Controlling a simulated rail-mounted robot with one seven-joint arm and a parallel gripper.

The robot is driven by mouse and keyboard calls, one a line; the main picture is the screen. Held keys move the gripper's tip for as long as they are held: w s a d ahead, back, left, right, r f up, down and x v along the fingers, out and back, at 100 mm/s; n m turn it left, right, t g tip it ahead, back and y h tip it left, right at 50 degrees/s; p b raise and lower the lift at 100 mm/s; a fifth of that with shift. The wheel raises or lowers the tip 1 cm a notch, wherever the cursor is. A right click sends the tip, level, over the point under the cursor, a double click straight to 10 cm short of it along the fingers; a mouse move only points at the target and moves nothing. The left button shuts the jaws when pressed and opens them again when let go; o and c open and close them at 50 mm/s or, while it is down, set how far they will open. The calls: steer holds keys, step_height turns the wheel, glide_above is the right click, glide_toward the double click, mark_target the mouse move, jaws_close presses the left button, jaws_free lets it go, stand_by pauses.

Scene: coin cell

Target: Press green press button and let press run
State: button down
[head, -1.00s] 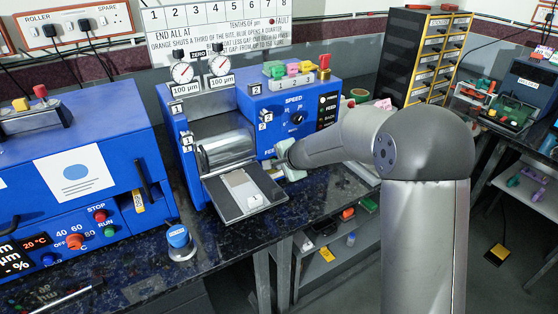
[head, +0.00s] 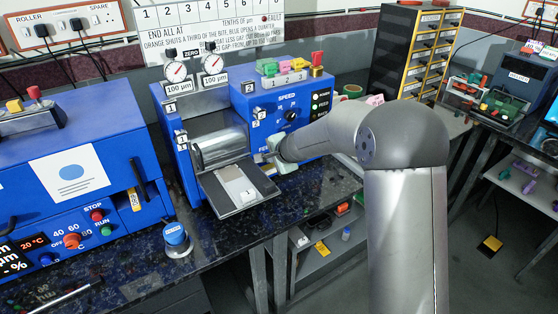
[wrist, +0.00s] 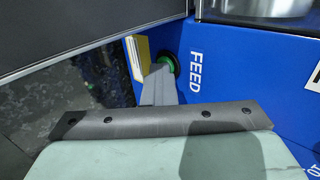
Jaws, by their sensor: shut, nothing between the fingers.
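A green round button (wrist: 169,64) in a dark ring sits on the blue front panel beside the word FEED in the wrist view. My gripper (wrist: 161,78) is shut and empty, its narrow grey fingertips pointing at the button and overlapping its lower-left edge. I cannot tell whether the tips touch or press it. The blue roller press (head: 220,120) stands on the bench in the head view, with a shiny roller and a sloping tray in front. My gripper (head: 262,166) is at the press's lower front, right of the tray, and hides the button there.
The dark-edged tray (head: 212,194) holds a pale strip close to the left of my gripper. A yellow-and-white piece (wrist: 138,55) is beside the fingertips. A blue machine (head: 70,170) with red and green RUN/STOP buttons stands at left. A small blue-topped pot (head: 175,235) is on the bench.

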steer(key=f+b+v, duration=0.1)
steer(key=v, duration=0.5)
steer(key=s+d+f+b+v, duration=0.1)
steer(key=v, duration=0.6)
steer(key=shift+s+b, duration=0.25)
steer(key=shift+b, duration=0.1)
steer(key=s+d+n+g+h+p, duration=0.1)
steer(key=s+d+n, duration=0.3)
steer(key=s, duration=0.7)
steer(key=s+d+f+n+g+h+p, duration=0.1)
steer(key=s+d+n+g+h+p, duration=0.1)
steer(key=s, duration=0.8)
steer(key=s+d+n+g+h+p, duration=0.2)
steer(key=s+d, duration=0.5)
steer(key=s, duration=0.4)
steer(key=n+g+p, duration=0.1)
steer(key=n+g, duration=0.1)
steer(key=n, duration=0.1)
steer(key=shift+s+f+n, duration=0.3)
steer(key=shift+f, duration=0.05)
steer(key=shift+a, duration=0.1)
stand_by(2.4)
